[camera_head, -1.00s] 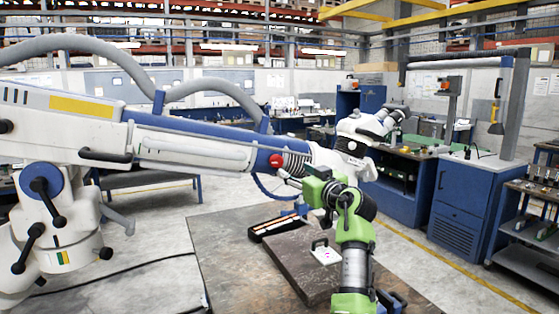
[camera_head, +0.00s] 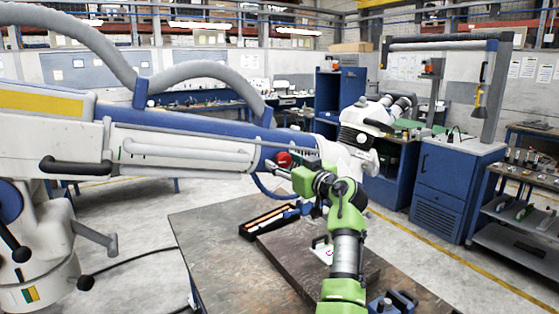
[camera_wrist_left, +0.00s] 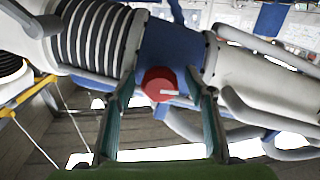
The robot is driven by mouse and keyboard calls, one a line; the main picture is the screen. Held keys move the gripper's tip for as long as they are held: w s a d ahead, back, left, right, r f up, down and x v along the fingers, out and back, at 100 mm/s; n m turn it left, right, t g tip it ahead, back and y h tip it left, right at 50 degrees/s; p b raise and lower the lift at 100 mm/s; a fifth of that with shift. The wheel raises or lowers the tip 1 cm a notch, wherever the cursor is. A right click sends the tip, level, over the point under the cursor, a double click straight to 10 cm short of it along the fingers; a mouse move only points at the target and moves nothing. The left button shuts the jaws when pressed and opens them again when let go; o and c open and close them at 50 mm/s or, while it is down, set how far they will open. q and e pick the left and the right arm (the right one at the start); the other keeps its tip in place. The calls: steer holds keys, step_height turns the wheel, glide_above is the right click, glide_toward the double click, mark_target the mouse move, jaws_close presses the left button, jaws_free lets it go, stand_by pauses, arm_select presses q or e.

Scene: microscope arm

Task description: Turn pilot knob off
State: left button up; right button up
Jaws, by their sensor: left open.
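The pilot knob (camera_head: 284,160) is a red round knob on the blue section of the microscope arm (camera_head: 195,150). In the left wrist view the knob (camera_wrist_left: 159,84) shows a small pale mark on its right side. It sits between the two fingers of my left gripper (camera_head: 273,168), one on each side, with visible gaps. The left gripper is open and holds nothing. In the head view its fingers are just below and left of the knob. How deep the fingers reach around it is hard to tell. My right gripper is not in view.
Ribbed bellows (camera_wrist_left: 95,35) lie left of the knob in the left wrist view. A grey handle bar (camera_wrist_left: 255,110) runs to its right. Below the arm is a worn table (camera_head: 215,235) with a black tray (camera_head: 267,221). Open floor lies left of the table.

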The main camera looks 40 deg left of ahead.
arm_select(q)
steer(key=shift+d+r, duration=0.1)
steer(key=shift+d, duration=0.25)
steer(key=shift+s, duration=0.1)
steer(key=c, duration=1.1)
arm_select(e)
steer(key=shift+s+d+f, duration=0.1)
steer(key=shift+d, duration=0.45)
